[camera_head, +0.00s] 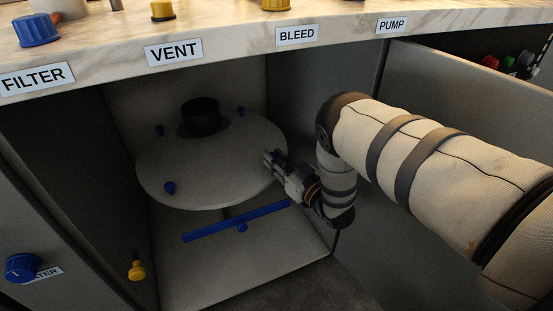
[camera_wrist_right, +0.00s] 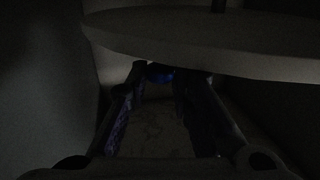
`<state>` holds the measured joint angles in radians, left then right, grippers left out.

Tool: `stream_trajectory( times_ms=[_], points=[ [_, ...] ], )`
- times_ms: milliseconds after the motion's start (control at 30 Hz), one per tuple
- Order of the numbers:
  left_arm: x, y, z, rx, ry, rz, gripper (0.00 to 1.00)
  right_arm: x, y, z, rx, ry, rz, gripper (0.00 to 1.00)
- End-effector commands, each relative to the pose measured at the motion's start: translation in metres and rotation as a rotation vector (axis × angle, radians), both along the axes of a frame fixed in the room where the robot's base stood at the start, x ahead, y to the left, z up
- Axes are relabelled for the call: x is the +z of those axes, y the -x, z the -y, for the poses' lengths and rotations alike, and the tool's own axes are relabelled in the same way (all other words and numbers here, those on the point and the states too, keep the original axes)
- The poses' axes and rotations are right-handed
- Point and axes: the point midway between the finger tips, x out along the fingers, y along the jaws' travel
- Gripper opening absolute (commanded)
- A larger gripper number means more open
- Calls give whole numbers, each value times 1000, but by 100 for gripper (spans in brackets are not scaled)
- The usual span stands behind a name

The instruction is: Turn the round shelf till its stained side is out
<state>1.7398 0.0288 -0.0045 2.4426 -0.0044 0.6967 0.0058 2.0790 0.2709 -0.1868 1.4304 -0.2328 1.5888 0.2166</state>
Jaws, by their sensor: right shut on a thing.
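The round shelf (camera_head: 205,165) is a pale grey disc inside the open cabinet, with a black cylinder (camera_head: 200,117) standing near its back. Three small blue pegs show on it, one of them the front-left peg (camera_head: 170,188). I see no clear stain on the part in view. My right gripper (camera_head: 268,158) reaches in from the right and is at the shelf's right rim. In the dark right wrist view, the shelf's rim (camera_wrist_right: 200,60) crosses the top, and a blue peg (camera_wrist_right: 160,73) is between the fingertips, gripped. My left gripper is not in view.
Below the shelf is a blue crossbar (camera_head: 238,222) above the cabinet floor (camera_head: 235,265). The marble counter (camera_head: 225,50) overhangs above. An open door (camera_head: 455,75) stands at the right behind my arm. A yellow knob (camera_head: 137,268) and a blue knob (camera_head: 22,267) are at the lower left.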

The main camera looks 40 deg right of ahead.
Motion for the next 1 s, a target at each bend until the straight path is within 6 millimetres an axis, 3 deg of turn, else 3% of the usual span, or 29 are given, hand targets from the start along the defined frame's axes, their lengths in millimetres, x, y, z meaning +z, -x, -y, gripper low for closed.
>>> stream_trajectory(
  times_ms=[267,533,567,633,1000],
  points=[
    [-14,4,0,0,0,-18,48,-3,-14,23,125,2,1,0],
    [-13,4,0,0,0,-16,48,-1,-15,23,138,0,-2,0],
    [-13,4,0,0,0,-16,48,-1,-15,23,138,0,-3,25],
    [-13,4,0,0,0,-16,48,-1,-15,23,138,0,-2,41],
    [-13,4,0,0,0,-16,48,-1,-7,25,136,0,-3,41]
  ],
)
